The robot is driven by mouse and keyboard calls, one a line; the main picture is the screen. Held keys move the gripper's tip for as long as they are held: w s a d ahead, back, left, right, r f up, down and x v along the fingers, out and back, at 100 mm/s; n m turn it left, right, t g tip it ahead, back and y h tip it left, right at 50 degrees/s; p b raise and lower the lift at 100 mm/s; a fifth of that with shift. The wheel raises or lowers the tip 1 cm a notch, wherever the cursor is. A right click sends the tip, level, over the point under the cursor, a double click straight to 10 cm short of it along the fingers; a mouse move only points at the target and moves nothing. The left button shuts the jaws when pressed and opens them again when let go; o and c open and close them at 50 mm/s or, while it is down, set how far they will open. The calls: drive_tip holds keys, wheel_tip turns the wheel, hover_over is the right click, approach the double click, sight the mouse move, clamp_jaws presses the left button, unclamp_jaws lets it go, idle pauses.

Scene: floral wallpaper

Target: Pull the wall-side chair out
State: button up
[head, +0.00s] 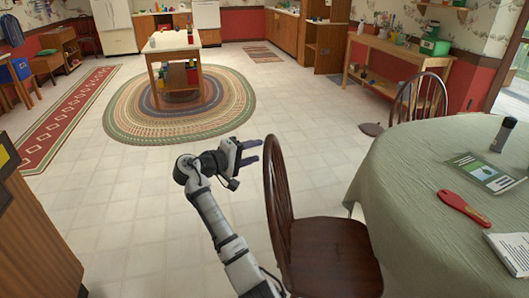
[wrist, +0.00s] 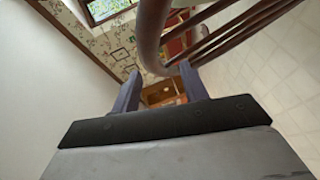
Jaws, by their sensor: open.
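A dark brown wooden chair (head: 328,252) with a spindle back stands at the near left side of the table. A second brown chair (head: 419,100) stands at the table's far side, near the wall, its lower part hidden by the table. My gripper (head: 257,151) is open and empty, just left of the near chair's upper backrest, fingers pointing right towards it. In the wrist view, the curved top rail of the backrest (wrist: 150,38) shows ahead of and partly between the open fingers (wrist: 160,80). I cannot tell whether either finger touches it.
A wooden side table (head: 392,50) lines the wall. The tiled floor (head: 120,220) left of my arm is clear.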

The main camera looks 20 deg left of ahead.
drive_tip(key=b+v, duration=0.1)
drive_tip(key=v, duration=0.7)
drive_tip(key=shift+w, duration=0.1)
